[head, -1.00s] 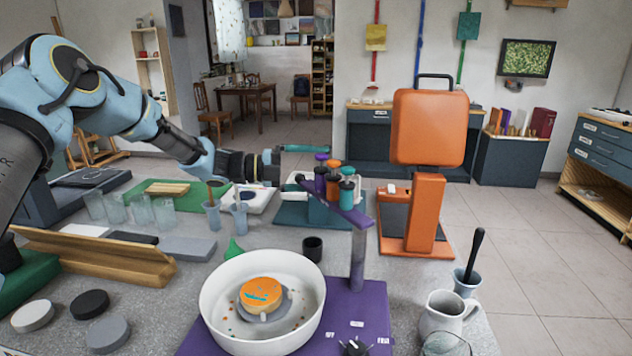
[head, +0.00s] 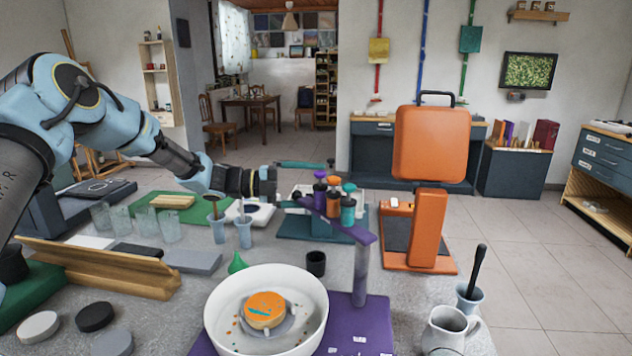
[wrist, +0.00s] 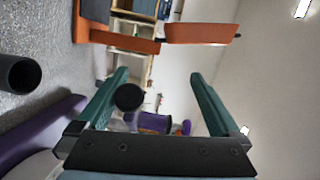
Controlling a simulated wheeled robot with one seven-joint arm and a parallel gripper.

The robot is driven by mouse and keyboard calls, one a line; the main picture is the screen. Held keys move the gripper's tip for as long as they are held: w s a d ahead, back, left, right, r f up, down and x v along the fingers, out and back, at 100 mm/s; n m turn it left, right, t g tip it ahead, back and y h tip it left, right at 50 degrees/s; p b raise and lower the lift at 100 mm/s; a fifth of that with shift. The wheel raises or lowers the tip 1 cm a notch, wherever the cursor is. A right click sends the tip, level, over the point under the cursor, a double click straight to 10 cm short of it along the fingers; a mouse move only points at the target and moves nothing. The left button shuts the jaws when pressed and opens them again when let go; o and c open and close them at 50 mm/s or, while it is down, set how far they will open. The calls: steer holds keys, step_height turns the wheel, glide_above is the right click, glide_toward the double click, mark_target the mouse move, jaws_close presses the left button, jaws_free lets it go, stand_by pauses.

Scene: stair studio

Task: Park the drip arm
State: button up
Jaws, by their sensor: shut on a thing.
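The drip arm (head: 350,229) is a purple bar on a post that rises from a purple base (head: 365,340). It carries several small bottles with purple, orange and teal parts (head: 334,204). Its bar slants over the area behind the white bowl (head: 222,312), which stands on the base with an orange disc (head: 264,308) inside. My gripper (head: 310,184) is at the bar's far left end, its teal fingers around that end. In the wrist view my gripper (wrist: 160,76) has a round black knob (wrist: 129,97) between its fingers; the exact contact is hard to see.
A tall orange stand (head: 431,145) is right of the drip arm. A small black cup (head: 316,263) and a green funnel (head: 237,263) stand behind the bowl. A white jug (head: 447,330) is front right. Clear vials (head: 168,220) and a wooden rack (head: 95,265) are left.

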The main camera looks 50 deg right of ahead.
steer(key=w+d+p+v, duration=0.1)
steer(key=p+v, duration=0.3)
steer(key=v, duration=0.7)
steer(key=shift+w+d+r, duration=0.3)
steer(key=shift+w+d, duration=0.05)
steer(key=shift+d, duration=0.1)
steer(key=shift+r+p, duration=0.1)
steer(key=shift+p, duration=0.55)
stand_by(0.4)
